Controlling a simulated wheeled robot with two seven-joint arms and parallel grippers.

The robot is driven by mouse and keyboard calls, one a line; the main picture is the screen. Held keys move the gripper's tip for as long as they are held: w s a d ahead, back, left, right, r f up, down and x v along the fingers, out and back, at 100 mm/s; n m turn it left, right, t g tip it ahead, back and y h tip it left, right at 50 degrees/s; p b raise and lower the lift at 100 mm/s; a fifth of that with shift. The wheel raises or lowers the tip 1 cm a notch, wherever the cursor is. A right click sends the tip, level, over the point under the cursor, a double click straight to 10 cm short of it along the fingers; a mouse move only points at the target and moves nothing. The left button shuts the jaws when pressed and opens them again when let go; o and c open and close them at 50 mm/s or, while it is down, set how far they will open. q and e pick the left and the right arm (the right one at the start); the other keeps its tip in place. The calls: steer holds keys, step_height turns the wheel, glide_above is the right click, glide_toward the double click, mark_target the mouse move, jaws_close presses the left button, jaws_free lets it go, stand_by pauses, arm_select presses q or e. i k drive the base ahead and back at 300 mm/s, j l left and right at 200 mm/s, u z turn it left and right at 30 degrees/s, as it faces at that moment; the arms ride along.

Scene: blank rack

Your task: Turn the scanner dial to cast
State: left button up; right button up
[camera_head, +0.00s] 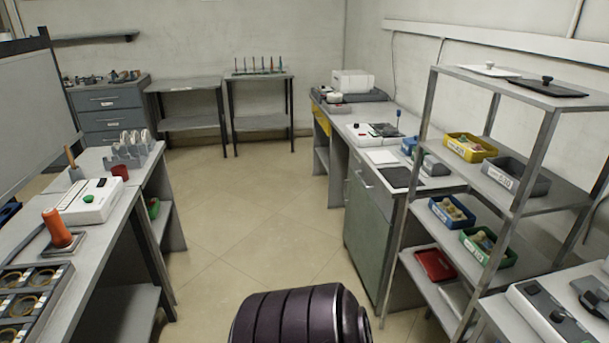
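No dial marked "cast" is readable from here, and I cannot tell for sure which device is the scanner. A white boxy machine (352,82) with a dark grey base stands at the far end of the right bench. A grey device (548,318) with dark knobs sits at the lower right, cut off by the picture edge. A white box with a green button (90,201) stands on the left bench. Neither of my grippers shows. A dark ribbed part of my own body fills the bottom middle.
An open shelf rack (527,105) with coloured bins (470,147) stands at the right. The right bench has a green cabinet (369,222). The left bench (105,232) holds an orange-handled tool (57,228) and a ring tray (30,298). The tiled floor (245,215) between is clear.

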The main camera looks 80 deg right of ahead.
mark_target(557, 315)
steer(key=z, duration=4.45)
